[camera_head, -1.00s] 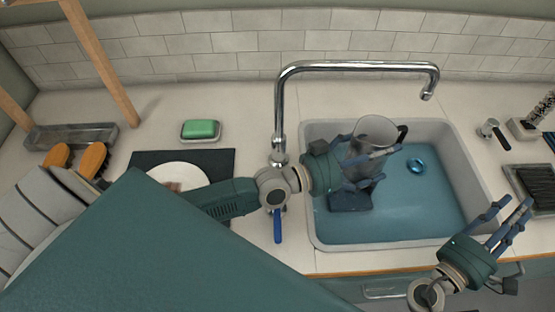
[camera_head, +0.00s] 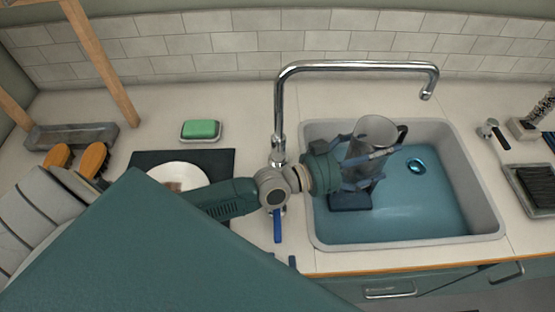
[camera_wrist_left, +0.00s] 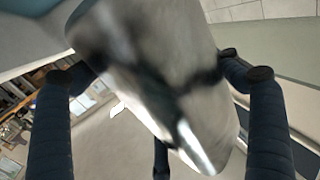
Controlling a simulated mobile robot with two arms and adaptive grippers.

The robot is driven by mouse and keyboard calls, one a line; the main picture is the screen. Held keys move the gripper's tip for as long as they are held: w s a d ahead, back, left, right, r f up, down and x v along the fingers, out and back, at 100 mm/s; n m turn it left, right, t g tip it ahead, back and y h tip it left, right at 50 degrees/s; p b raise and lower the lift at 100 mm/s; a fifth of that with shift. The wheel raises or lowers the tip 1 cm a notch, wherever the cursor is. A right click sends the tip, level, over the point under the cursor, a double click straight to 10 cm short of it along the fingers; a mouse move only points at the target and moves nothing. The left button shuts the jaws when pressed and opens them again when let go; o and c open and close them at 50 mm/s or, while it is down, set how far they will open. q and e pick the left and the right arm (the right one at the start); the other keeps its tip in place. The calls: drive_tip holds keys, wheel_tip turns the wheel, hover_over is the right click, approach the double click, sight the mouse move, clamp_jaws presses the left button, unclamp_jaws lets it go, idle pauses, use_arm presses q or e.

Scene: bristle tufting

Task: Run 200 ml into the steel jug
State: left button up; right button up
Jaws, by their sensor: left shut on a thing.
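The steel jug (camera_head: 375,130), with a dark handle on its right, is over the sink in the head view. My left gripper (camera_head: 366,164) is shut around its side; in the left wrist view the shiny jug (camera_wrist_left: 150,80) fills the space between the dark fingers. The chrome tap (camera_head: 350,66) arches above, its spout end up and right of the jug in the picture. No stream shows. A blue lever (camera_head: 277,226) hangs at the tap's base. Only a small blue tip of what looks like my right gripper (camera_head: 292,261) shows near the counter's front edge; the rest is hidden.
The sink (camera_head: 478,190) has a blue bottom with a round drain (camera_head: 415,167). Green soap (camera_head: 200,129) sits on a dish at the left. A white plate (camera_head: 180,172) lies on a dark mat. Brushes and a dark tray (camera_head: 534,188) stand on the right counter.

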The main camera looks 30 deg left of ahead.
sight(278, 226)
drive_tip(key=x, duration=1)
drive_tip(key=shift+f, duration=0.1)
clamp_jaws()
